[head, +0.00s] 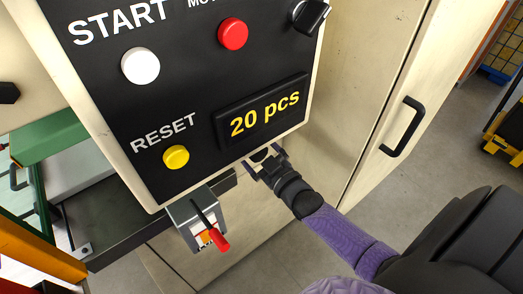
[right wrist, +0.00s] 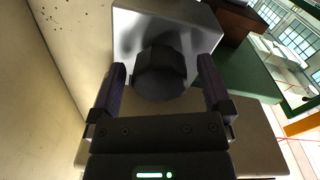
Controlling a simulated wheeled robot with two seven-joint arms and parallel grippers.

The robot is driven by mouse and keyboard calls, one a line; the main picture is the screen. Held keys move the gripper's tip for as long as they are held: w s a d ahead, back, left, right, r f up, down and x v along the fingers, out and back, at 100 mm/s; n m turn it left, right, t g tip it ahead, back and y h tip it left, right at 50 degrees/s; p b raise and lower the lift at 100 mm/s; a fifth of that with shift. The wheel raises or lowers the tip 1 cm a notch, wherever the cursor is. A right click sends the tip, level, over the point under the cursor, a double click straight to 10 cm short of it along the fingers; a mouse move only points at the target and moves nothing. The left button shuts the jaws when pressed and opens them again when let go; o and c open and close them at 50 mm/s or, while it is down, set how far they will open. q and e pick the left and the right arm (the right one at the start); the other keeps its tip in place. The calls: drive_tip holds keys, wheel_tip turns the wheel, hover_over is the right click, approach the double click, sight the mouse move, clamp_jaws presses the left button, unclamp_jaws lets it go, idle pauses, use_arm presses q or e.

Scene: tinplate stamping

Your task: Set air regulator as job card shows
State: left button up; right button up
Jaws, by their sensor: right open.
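In the right wrist view a dark round knob (right wrist: 160,72) sticks out from a pale grey metal housing (right wrist: 128,22), which I take for the air regulator. My right gripper (right wrist: 162,66) is open, with one purple-padded finger on each side of the knob. I cannot tell whether the pads touch it. In the head view my right gripper (head: 264,160) is just below the lower edge of the black control panel, and the knob cannot be made out there. No job card and no regulator scale can be read. My left gripper is not in view.
The black panel (head: 190,105) carries START, RESET and a "20 pcs" display (head: 262,112). A grey box (head: 190,212) with a red-tipped lever (head: 217,240) hangs below it. A cabinet door handle (head: 403,127) stands out at right. Open floor lies beyond.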

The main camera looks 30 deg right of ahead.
drive_tip(key=s+p, duration=0.2)
drive_tip(key=s, duration=0.7)
drive_tip(key=s+a+f+m+g+h+b, duration=0.1)
drive_tip(key=s+f+g+b, duration=0.35)
drive_tip(key=f, duration=0.85)
drive_tip(key=s+a+f+m+g+b, duration=0.1)
drive_tip(key=s+f+g, duration=0.5)
drive_tip(key=f, duration=0.7)
drive_tip(key=s+a+f+g+b, duration=0.1)
drive_tip(key=s+a+f+g, duration=0.1)
drive_tip(key=s+f, duration=0.3)
drive_tip(key=s+a+f+g+b, duration=0.1)
drive_tip(key=s+f+g, duration=0.4)
drive_tip(key=s, duration=0.8)
drive_tip(key=shift+s+a+f+b, duration=0.3)
drive_tip(key=shift+s+a+f, duration=0.1)
drive_tip(key=shift+a, duration=0.45)
drive_tip(key=shift+w, duration=0.1)
